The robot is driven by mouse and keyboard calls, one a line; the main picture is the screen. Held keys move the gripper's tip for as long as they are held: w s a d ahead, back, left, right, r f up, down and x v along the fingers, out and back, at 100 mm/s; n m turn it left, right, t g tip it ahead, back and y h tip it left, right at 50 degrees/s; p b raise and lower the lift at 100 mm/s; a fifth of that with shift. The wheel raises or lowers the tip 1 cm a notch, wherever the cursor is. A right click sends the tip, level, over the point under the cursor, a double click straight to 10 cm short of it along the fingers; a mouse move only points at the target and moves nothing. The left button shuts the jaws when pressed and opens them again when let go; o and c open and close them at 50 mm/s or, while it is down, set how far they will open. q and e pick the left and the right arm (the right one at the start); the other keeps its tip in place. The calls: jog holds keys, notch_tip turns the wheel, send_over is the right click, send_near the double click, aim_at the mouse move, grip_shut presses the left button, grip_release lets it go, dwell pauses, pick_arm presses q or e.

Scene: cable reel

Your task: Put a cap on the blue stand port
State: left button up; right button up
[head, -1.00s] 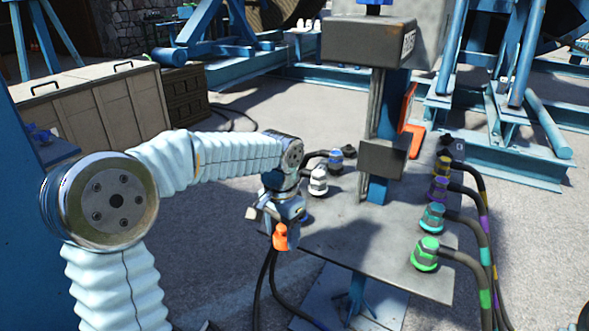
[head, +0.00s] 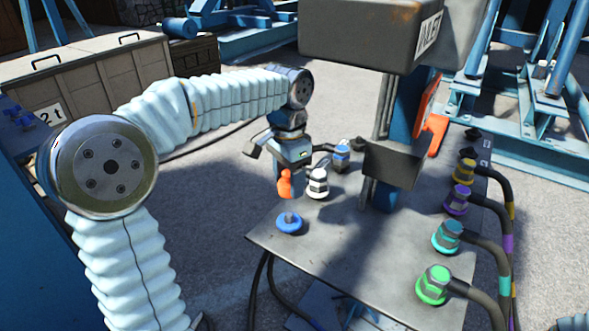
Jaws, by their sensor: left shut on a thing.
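The blue port (head: 289,223) is a round blue flange with a short grey-blue stub, on the near left part of the stand's grey plate (head: 345,255). No cap shows on it. My left gripper (head: 286,172) is shut on a small orange piece, which looks like the cap (head: 285,186). In the picture, the cap hangs just above the port, with a small gap between them; the exact depth offset is hard to tell. The fingertips are partly hidden by the cap and gripper body. My right gripper is not in view.
Behind the cap are a white fitting (head: 318,184) and a blue one (head: 342,153). The stand's upright (head: 410,120) with its grey boxes rises at centre. Green (head: 434,287), teal (head: 446,237), purple (head: 463,198) and yellow (head: 465,171) cable fittings line the right edge.

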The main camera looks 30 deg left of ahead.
aim_at(289, 215)
pick_arm(q)
jog(key=shift+f, duration=0.45)
notch_tip(289, 215, down, 7)
jog(key=b, duration=0.4)
jog(key=shift+f, duration=0.2)
jog(key=shift+s+p, duration=0.1)
jog(key=shift+p, duration=0.2)
jog(key=shift+f, duration=0.25)
jog(key=o, duration=1.2)
jog(key=shift+o, duration=0.2)
notch_tip(289, 215, up, 14)
jog(key=shift+f+p, duration=0.1)
jog(key=shift+p, duration=0.65)
